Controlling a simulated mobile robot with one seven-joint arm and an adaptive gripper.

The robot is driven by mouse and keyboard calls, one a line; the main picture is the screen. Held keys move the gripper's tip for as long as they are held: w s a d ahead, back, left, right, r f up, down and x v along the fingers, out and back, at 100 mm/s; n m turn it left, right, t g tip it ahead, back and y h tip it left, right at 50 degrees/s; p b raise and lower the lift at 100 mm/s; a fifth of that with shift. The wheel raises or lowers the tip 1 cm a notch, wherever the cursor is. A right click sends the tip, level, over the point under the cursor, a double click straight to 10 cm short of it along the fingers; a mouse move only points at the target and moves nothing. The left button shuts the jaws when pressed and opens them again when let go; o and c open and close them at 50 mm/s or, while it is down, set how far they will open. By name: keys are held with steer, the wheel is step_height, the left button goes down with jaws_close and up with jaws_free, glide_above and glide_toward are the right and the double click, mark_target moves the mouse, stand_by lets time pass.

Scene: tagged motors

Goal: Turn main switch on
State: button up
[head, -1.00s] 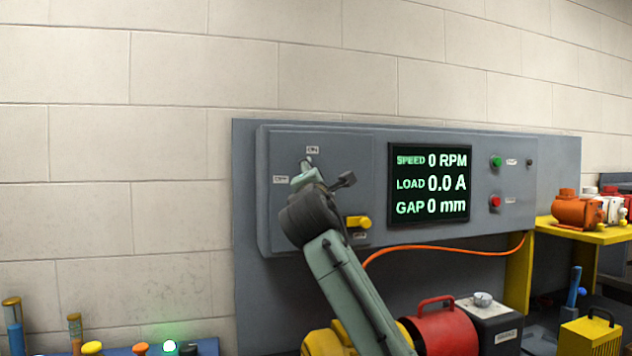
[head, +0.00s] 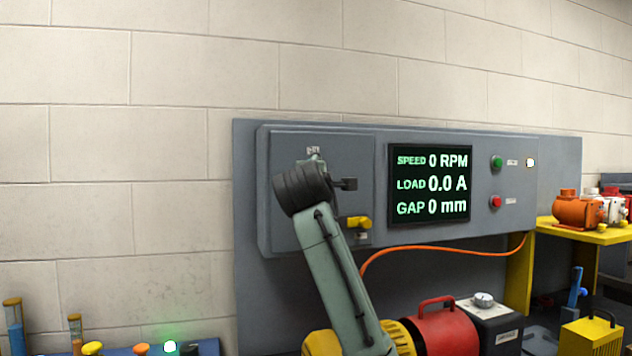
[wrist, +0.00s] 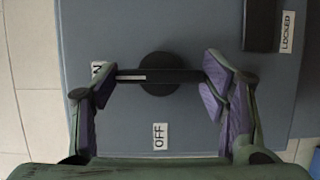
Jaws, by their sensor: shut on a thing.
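The main switch (wrist: 160,75) is a dark round knob with a long bar on the grey panel (wrist: 215,110). In the wrist view its bar lies crosswise, and the white mark on it points left at the partly covered ON label (wrist: 98,67). The OFF label (wrist: 160,136) is below the knob. My gripper (wrist: 158,80) is shut on the switch, one finger at each end of the bar. In the head view my wrist hides the switch and most of my gripper (head: 313,162).
The display (head: 430,183) reads 0 RPM, 0.0 A and 0 mm. Right of it are a green button (head: 496,162), a red button (head: 495,202) and a lit lamp (head: 531,162). A yellow handle (head: 357,222) sits close below my wrist. An orange cable (head: 440,249) hangs under the panel.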

steer(key=o, duration=1.1)
steer(key=shift+o, duration=0.2)
steer(key=s, duration=1.2)
steer(key=shift+a, duration=0.45)
